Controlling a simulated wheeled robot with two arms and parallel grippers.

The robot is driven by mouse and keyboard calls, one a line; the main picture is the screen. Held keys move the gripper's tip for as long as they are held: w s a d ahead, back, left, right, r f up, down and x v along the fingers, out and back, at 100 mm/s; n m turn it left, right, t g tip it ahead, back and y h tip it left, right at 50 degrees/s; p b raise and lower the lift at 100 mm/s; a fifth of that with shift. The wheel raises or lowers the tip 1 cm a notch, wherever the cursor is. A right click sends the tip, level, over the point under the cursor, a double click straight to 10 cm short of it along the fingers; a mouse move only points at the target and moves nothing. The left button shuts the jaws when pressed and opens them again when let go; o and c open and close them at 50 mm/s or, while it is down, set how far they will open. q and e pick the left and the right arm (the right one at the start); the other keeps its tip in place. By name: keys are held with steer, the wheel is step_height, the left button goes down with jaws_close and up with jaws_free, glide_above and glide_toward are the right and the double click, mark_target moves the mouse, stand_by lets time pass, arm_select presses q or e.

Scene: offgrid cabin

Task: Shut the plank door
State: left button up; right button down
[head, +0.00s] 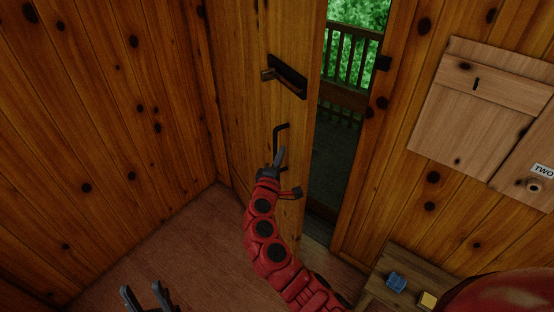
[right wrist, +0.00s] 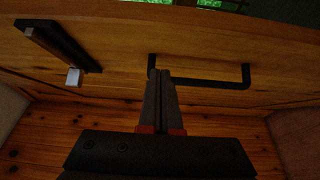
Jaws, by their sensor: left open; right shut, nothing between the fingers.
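The plank door (head: 236,88) stands ajar, with an open gap between its right edge and the frame. It bears a dark latch plate with a lever (head: 287,77) and, below it, a black pull handle (head: 281,127). My right gripper (head: 281,158) is shut and empty at the pull handle. In the right wrist view its fingers (right wrist: 160,88) overlap one end of the pull handle (right wrist: 215,83); I cannot tell whether they touch it. The latch plate (right wrist: 60,46) shows left of them. My left gripper (head: 146,294) is open and empty, low in the head view, away from the door.
A deck with a railing (head: 350,55) shows through the gap.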

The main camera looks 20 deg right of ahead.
steer(key=w+d, duration=0.1)
steer(key=d+p, duration=0.1)
steer(key=w+d+p, duration=0.1)
steer(key=d, duration=0.1)
steer(key=shift+w+r, duration=0.15)
steer(key=shift+w, duration=0.2)
steer(key=shift+w+d, duration=0.1)
steer(key=shift+d, duration=0.4)
